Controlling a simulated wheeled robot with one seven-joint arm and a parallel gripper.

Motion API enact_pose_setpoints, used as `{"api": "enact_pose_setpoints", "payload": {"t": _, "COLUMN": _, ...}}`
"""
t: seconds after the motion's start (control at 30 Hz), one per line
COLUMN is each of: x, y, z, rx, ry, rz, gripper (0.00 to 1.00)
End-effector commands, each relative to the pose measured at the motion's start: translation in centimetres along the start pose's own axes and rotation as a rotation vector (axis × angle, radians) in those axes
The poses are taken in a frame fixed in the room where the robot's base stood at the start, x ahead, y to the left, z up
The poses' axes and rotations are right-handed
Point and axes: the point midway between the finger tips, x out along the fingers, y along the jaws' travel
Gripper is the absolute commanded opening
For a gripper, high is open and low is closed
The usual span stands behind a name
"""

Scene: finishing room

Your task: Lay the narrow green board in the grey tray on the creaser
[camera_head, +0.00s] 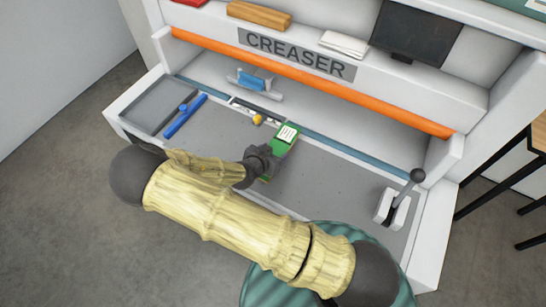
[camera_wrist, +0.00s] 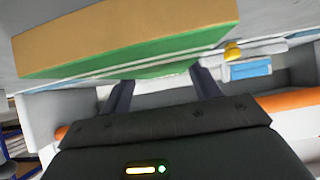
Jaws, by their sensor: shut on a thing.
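My gripper (camera_head: 267,160) is shut on the narrow green board (camera_head: 286,136), which has a white label on its upper face. The gripper is over the grey bed in the middle of the creaser. In the wrist view the board (camera_wrist: 150,60) shows a green side and a broad tan side, between and beyond the two fingers (camera_wrist: 164,90). I cannot tell whether the board touches the bed. The grey tray (camera_head: 152,107) is at the creaser's left end, well left of my gripper. The tray's visible floor looks bare.
A blue and grey part (camera_head: 256,82) and a small yellow piece (camera_head: 257,119) are behind the gripper. A lever (camera_head: 405,195) stands at the right. The orange bar (camera_head: 310,80) crosses above the bed.

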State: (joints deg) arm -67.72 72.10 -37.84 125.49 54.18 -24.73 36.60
Motion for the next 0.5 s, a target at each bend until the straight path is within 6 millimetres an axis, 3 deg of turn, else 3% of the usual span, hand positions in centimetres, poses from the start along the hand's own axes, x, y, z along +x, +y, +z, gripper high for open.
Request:
{"api": "enact_pose_setpoints", "payload": {"t": 0.3, "x": -3.0, "y": -0.1, "z": -4.3, "rx": 0.004, "ry": 0.002, "rz": -0.004, "gripper": 0.36}}
{"api": "enact_pose_setpoints", "payload": {"t": 0.5, "x": -3.9, "y": 0.0, "z": -5.7, "rx": 0.001, "ry": 0.001, "rz": -0.001, "gripper": 0.36}}
